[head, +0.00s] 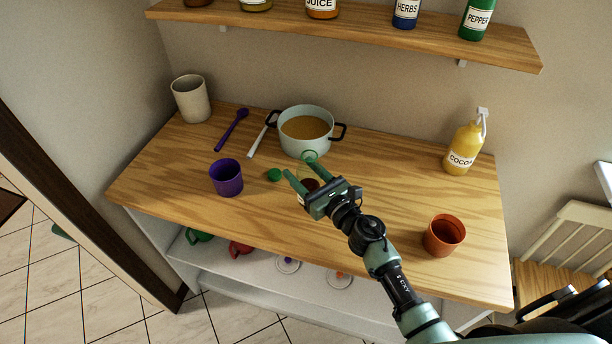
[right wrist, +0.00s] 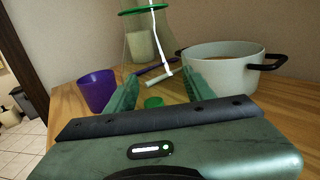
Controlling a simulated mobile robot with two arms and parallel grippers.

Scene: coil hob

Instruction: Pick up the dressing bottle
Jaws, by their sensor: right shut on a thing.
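A clear, see-through bottle with a green ring at its neck (head: 310,157) is at my right gripper, in front of the pot; I take it to be the dressing bottle, though no label shows. My right gripper (head: 318,184) is shut on it, and the fingers hide part of its body. In the right wrist view the clear bottle (right wrist: 150,40) rises beyond the fingertips of the right gripper (right wrist: 160,88). I cannot tell whether its base touches the counter. My left gripper is not in view.
A pot (head: 305,145) of brown liquid stands behind the bottle. A green cap (head: 274,175), purple cup (head: 226,184), purple spoon (head: 233,128), white-handled utensil (head: 259,138) and beige canister (head: 191,103) are left. A cocoa bottle (head: 462,150) and orange cup (head: 444,238) are right.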

